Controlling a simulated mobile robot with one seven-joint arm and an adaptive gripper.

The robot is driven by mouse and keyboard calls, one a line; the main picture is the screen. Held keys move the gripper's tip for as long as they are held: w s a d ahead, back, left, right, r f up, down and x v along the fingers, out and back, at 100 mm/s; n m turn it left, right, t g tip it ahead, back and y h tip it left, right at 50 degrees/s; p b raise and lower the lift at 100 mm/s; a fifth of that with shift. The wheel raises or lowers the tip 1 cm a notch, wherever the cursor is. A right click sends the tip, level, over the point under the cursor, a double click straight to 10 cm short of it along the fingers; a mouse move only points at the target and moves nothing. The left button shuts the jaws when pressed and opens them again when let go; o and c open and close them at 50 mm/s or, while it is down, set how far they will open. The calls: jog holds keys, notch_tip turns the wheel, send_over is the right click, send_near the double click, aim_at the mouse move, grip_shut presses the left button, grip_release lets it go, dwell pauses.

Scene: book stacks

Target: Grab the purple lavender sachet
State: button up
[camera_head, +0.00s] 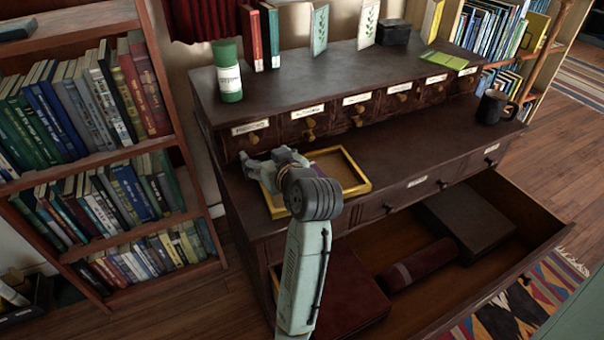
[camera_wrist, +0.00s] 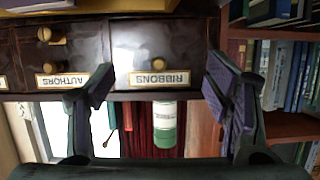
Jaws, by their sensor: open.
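My gripper (camera_head: 266,165) is open and above the left part of the desk ledge, over a yellow-framed tray (camera_head: 362,187). My arm hides part of the tray. In the wrist view, which looks upside down, my open gripper (camera_wrist: 155,92) has its fingers wide apart with purple-grey pads and nothing between them. It faces the small closed drawer labelled RIBBONS (camera_wrist: 165,55); the closed drawer labelled AUTHORS (camera_wrist: 52,60) is beside it.
A wide lower drawer (camera_head: 480,310) stands open, holding a dark red box (camera_head: 345,295), a dark red roll (camera_head: 422,265) and a dark box (camera_head: 465,220). A green-and-white canister (camera_head: 229,80) stands on top. A dark mug (camera_head: 491,107) is at the ledge's right. A bookshelf (camera_head: 170,140) stands left.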

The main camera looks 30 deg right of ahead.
jog(key=shift+n+g+y, duration=0.3)
jog(key=shift+y, duration=0.1)
jog(key=s+d, duration=0.3)
jog(key=s, duration=0.1)
jog(key=s+d+f, duration=0.1)
jog(key=s+d, duration=0.2)
jog(key=s, duration=0.2)
jog(key=s+d+f, duration=0.1)
jog(key=s+d, duration=0.2)
jog(key=s, duration=0.1)
jog(key=shift+s+d, duration=0.25)
jog(key=shift+s, duration=0.1)
jog(key=p+x, duration=0.2)
jog(key=x, duration=0.8)
jog(key=shift+w+d+f, duration=0.1)
jog(key=shift+w+f, duration=0.05)
jog(key=shift+w, duration=0.05)
jog(key=shift+s+d+f, duration=0.1)
jog(key=shift+f, duration=0.05)
jog(key=c, duration=1.1)
jog(key=shift+c, duration=0.2)
